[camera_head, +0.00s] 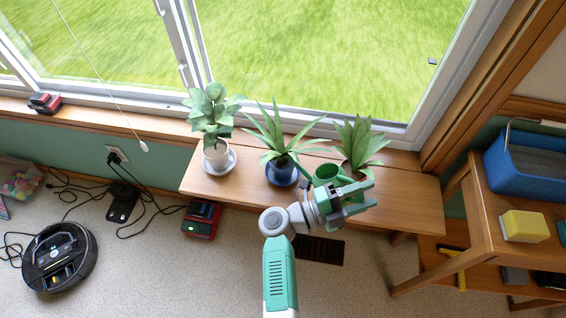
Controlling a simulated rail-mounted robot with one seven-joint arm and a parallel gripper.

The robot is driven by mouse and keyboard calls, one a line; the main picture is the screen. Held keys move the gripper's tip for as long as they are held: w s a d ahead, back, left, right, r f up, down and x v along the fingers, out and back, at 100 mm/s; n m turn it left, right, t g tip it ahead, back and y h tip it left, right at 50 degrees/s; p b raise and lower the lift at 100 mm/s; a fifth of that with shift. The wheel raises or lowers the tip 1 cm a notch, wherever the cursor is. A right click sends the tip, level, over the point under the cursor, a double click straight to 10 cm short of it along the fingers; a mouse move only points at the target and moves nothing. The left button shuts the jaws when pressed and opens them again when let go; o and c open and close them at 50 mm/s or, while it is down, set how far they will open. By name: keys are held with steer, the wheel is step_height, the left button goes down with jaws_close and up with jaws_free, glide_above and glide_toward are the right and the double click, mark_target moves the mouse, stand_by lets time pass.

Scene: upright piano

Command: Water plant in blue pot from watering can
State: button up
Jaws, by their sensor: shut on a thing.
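The blue pot (281,170) stands on a blue saucer in the middle of the wooden bench, with a long-leaved plant (270,135) in it. The green watering can (325,174) is just right of the blue pot, in front of the right plant. My gripper (362,194) is at the can's near right side, shut on the can; the grip itself is partly hidden by the fingers. The can's long thin spout points up and left over the blue pot's plant. I cannot tell whether water flows.
A white pot (216,156) with a broad-leaved plant stands on the bench at left. A third plant (361,143) stands close behind the can. The window is behind. A shelf (478,225) with a blue bin (526,165) and yellow sponge (524,226) is at right. A robot vacuum (58,257) is on the floor.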

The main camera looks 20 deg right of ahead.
steer(key=shift+s+d+f+m+y+b, duration=0.1)
steer(key=shift+s+f+m+y+b, duration=0.3)
steer(key=shift+f, duration=0.55)
steer(key=shift+w+d+f+m+y+b, duration=0.1)
steer(key=shift+f+m+b, duration=0.2)
steer(key=shift+f+m, duration=0.45)
step_height(320, 180, down, 6)
steer(key=m+y+b, duration=0.1)
steer(key=m+b, duration=0.1)
steer(key=b, duration=0.2)
steer(key=shift+a+f+y, duration=0.15)
steer(key=shift+y, duration=0.25)
steer(key=shift+w, duration=0.1)
steer(key=s+d+r+p, duration=0.2)
steer(key=s+r+p, duration=0.2)
steer(key=p, duration=0.4)
steer(key=shift+s+d+r, duration=0.2)
steer(key=shift+r, duration=0.3)
